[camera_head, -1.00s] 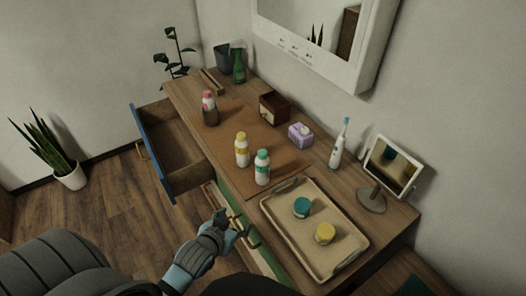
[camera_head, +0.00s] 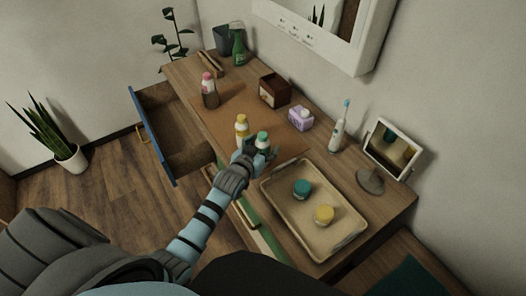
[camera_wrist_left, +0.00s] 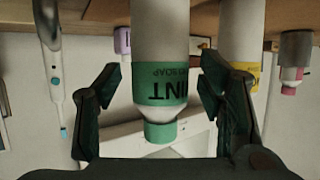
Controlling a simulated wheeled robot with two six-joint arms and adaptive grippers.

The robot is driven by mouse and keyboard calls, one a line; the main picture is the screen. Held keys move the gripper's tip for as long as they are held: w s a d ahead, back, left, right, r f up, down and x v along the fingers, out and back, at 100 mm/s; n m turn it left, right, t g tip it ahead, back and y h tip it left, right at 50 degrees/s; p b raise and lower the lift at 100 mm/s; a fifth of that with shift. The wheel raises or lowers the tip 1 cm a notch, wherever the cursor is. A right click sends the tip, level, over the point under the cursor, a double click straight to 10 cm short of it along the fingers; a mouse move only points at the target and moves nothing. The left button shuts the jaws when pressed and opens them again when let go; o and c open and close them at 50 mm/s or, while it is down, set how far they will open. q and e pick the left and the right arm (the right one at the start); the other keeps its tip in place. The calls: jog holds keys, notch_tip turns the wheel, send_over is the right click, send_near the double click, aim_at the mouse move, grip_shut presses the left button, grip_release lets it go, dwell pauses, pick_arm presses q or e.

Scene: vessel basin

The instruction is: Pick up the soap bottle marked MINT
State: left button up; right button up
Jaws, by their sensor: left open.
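The MINT soap bottle is white with a green label and green cap (camera_head: 262,138). In the left wrist view the MINT bottle (camera_wrist_left: 161,75) appears upside down, its label reading MINT, between the two fingers. My left gripper (camera_head: 256,154) is open around the MINT bottle, with visible gaps on both sides. In the head view the gripper hides the bottle's lower part. A white bottle with a yellow cap and label (camera_head: 242,127) stands close by on the left; it also shows in the left wrist view (camera_wrist_left: 240,50). My right gripper is not in view.
A tray (camera_head: 270,200) with a teal jar (camera_head: 301,189) and a yellow jar (camera_head: 324,215) lies to the right. A blue-fronted drawer (camera_head: 152,137) is open.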

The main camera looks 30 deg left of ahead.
pick_arm(q)
jog(key=shift+w+f, duration=0.2)
jog(key=shift+w, duration=0.1)
jog(key=c, duration=1.4)
jog(key=shift+r, duration=0.1)
